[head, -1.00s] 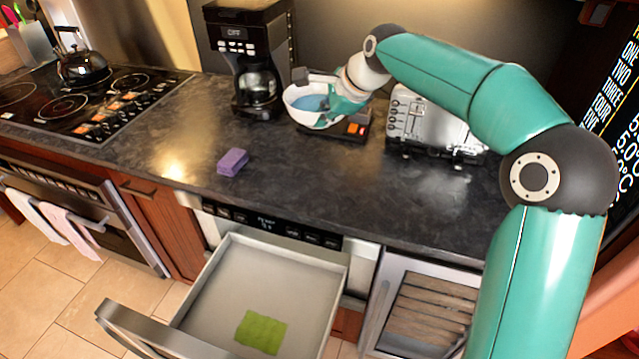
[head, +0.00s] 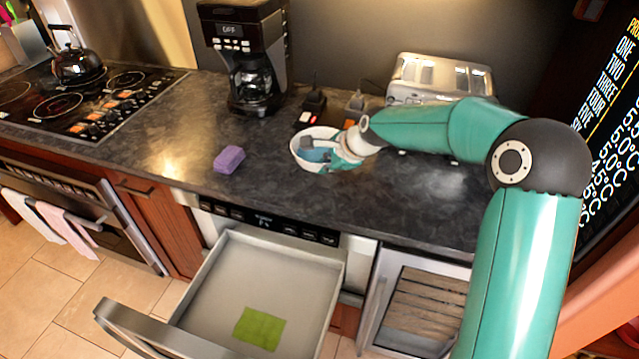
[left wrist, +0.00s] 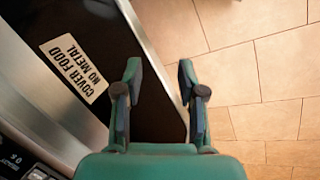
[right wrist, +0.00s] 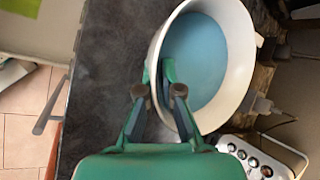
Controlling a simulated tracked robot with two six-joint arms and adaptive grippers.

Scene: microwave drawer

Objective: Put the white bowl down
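The white bowl (head: 298,151) holds something blue and is over the counter in front of the toaster, in the head view. My right gripper (head: 338,153) is shut on the bowl's near right rim. In the right wrist view the white bowl (right wrist: 240,35) looks tilted, and my right gripper's fingertips (right wrist: 166,75) pinch its rim. I cannot tell whether the bowl's base touches the counter. My left gripper (left wrist: 158,75) is open and empty in the left wrist view, beside a dark panel with a label; it is not in the head view.
A coffee maker (head: 245,60) and toaster (head: 440,78) stand behind. The drawer (head: 225,290) below is open, with a green cloth (head: 259,328) inside.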

